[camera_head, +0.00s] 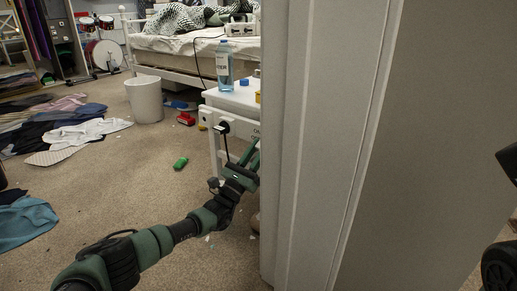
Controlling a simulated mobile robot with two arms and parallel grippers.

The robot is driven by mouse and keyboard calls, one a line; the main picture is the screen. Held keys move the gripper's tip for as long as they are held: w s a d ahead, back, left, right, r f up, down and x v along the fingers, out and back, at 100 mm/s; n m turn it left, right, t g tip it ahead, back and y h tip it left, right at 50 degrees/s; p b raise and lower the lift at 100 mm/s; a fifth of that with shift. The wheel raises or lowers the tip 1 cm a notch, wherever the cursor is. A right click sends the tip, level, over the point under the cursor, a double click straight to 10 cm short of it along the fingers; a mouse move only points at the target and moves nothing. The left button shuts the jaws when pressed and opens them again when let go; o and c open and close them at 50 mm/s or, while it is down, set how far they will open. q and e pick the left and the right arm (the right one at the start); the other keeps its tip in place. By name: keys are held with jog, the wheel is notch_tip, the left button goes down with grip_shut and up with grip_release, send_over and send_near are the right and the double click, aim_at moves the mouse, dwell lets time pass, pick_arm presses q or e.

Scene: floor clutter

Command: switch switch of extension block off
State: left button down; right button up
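I cannot make out a switch. A white block-like object (240,29) lies at the bed's near edge with a dark cable beside it; I cannot tell whether it is the extension block. My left gripper (253,156) is beside the white bedside table (235,99), below its top. Its two green fingers point up and right with a gap between them, and nothing shows between them. The wall edge partly hides them. Dark parts show at the right edge, but I cannot make out my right gripper.
A grey-white wall edge (310,150) fills the middle right. A blue bottle (224,65) stands on the bedside table. A white bin (145,99) stands left of it. Clothes (75,125) cover the left floor; a green item (180,163) lies on clear carpet.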

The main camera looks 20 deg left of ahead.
pick_arm(q)
jog(key=shift+f+t, duration=0.2)
jog(key=shift+t, duration=0.3)
dwell(0.3)
jog(key=c, duration=1.2)
grip_release()
jog(key=shift+p+v, duration=1.5)
jog(key=shift+v, duration=2.4)
jog(key=shift+w, duration=0.1)
jog(key=shift+f, duration=0.1)
